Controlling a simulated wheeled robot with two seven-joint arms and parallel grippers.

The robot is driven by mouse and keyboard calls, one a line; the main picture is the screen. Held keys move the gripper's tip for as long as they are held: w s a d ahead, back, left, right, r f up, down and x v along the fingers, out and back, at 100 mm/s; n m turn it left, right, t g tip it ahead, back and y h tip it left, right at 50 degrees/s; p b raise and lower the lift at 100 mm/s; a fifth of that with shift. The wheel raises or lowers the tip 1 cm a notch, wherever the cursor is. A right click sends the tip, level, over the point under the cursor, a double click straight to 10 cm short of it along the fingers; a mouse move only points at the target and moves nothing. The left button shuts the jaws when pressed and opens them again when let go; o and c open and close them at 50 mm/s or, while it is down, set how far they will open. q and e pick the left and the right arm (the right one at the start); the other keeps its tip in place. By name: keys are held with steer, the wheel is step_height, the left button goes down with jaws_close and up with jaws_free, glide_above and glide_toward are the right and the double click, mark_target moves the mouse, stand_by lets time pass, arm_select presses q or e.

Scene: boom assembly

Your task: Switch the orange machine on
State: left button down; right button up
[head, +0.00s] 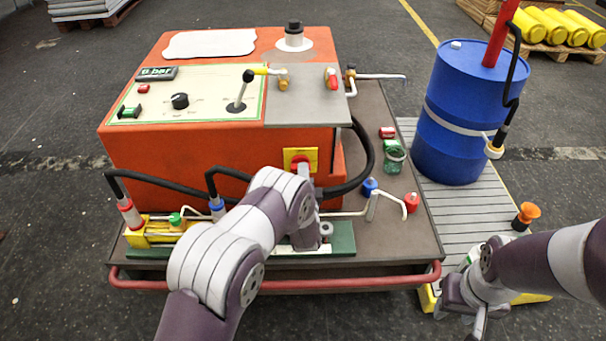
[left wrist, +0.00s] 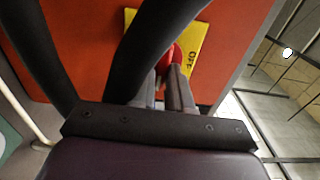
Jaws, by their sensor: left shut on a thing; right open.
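The orange machine (head: 220,150) stands on a cart, its front face towards me. A yellow plate (head: 311,153) with a red switch knob (head: 299,159) sits low on that face. In the left wrist view the yellow plate (left wrist: 190,45) reads "OFF" beside the red knob (left wrist: 171,58). My left gripper (head: 302,170) is shut on the red knob; its fingers (left wrist: 167,92) also show in the left wrist view, partly behind a black hose. My arm covers part of the area below the plate. My right gripper (head: 470,315) is open and empty at the lower right.
Black hoses (head: 355,165) run close beside the plate. The cart's red rail (head: 330,282) lies at the front. A blue drum (head: 460,115) stands on a grey platform (head: 455,205) at right. Bent pipes and small fittings (head: 370,187) crowd the cart's right front.

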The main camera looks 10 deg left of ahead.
arm_select(q)
steer(key=shift+f, duration=0.1)
steer(key=c, duration=1.1)
jaws_free()
steer(key=shift+o, duration=0.2)
steer(key=p+v, duration=0.2)
steer(key=v, duration=1)
steer(key=shift+s+p, duration=0.35)
steer(key=shift+s, duration=0.05)
steer(key=shift+d, duration=0.1)
